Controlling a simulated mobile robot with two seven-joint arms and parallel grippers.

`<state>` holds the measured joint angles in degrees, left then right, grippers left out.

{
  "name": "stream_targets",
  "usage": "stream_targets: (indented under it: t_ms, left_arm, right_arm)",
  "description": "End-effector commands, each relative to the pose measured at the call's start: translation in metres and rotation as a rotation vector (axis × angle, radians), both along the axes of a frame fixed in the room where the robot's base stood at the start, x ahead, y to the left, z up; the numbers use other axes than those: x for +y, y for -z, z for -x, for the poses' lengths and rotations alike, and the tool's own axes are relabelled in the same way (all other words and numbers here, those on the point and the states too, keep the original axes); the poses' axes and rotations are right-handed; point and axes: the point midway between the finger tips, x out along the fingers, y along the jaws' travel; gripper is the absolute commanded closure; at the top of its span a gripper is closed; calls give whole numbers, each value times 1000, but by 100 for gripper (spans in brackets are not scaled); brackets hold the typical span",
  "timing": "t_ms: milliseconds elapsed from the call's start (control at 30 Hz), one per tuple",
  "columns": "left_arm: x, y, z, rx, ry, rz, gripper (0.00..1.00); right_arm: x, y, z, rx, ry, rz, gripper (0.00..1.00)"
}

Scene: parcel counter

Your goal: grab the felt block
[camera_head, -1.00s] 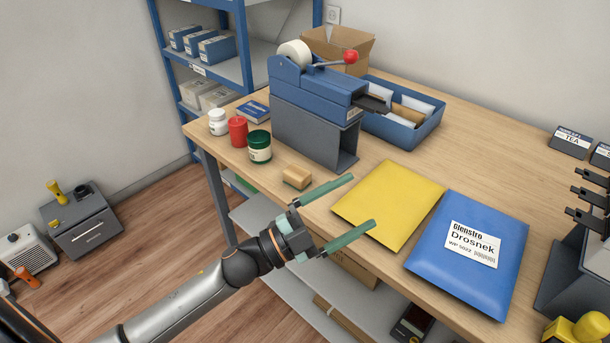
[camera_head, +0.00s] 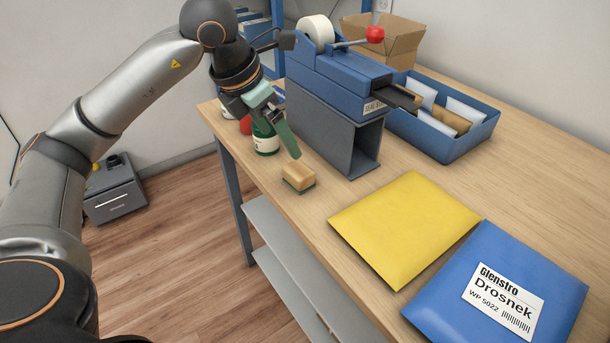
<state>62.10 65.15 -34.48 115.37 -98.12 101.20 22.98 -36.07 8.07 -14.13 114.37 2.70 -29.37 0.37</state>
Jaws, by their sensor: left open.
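The felt block (camera_head: 298,177) is a small tan block with a dark green underside. It lies on the wooden counter near its left edge, in front of the blue tape machine. My left gripper (camera_head: 285,130) reaches down from the upper left, open and empty. One green finger shows clearly, its tip just above and behind the block, and I see a gap between them in the picture. The other finger is mostly hidden. My right gripper is not in view.
A green-lidded jar (camera_head: 265,141) and a red jar (camera_head: 245,125) stand behind the gripper, partly covered. The blue tape machine (camera_head: 335,75) on its grey stand (camera_head: 332,125) is close on the right. A yellow envelope (camera_head: 405,228) and a blue envelope (camera_head: 500,290) lie in front.

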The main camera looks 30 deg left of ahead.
Motion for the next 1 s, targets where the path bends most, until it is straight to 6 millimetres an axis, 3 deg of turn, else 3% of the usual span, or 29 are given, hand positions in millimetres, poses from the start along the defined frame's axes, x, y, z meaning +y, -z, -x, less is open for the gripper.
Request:
stream_targets:
  t_ms: [300,567,800,1000]
  left_arm:
    - [-7,52,-19,5,0,1,0]
    - [-10,71,-28,4,2,0,0]
    - [-15,103,-42,5,2,2,0]
    - [-16,112,-46,2,1,0,0]
  right_arm:
    - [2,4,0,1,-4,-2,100]
    - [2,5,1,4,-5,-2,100]
    - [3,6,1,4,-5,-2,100]
    - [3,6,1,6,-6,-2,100]
